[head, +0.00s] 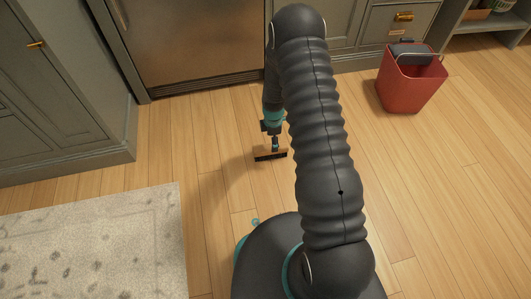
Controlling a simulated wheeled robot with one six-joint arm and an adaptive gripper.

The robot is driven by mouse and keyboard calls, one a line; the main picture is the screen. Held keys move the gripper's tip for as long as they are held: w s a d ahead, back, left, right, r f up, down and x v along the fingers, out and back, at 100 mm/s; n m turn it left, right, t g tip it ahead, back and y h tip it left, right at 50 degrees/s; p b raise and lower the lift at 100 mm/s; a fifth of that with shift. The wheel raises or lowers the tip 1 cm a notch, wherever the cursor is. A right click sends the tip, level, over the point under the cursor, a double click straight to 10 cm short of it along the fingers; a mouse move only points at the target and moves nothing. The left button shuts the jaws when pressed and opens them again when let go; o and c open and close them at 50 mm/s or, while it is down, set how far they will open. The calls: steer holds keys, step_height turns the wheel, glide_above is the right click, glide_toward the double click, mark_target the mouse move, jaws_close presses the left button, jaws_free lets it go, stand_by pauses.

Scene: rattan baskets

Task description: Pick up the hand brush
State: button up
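The hand brush (270,155) has a light wooden top and a dark bristle edge. It shows in the head view on the wooden floor area in front of the steel appliance, left of my arm. My gripper (275,147) points down right at the brush's upper side and appears to touch it. The fingers are small and dark here, so I cannot tell whether they are closed on it. I also cannot tell whether the brush rests on the floor or hangs just above it.
A red bucket (409,82) with a dark thing over its rim stands at the upper right. Grey cabinets (55,85) and a steel appliance (195,40) line the back and left. A pale rug (95,245) lies at the lower left.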

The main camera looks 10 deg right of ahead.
steer(key=shift+w+a+f+b, duration=0.15)
steer(key=shift+f+b, duration=0.1)
steer(key=shift+f, duration=1.55)
steer(key=shift+w+a+f+b, duration=0.1)
steer(key=shift+f+b, duration=0.15)
steer(key=shift+f, duration=1.5)
steer(key=c, duration=1.4)
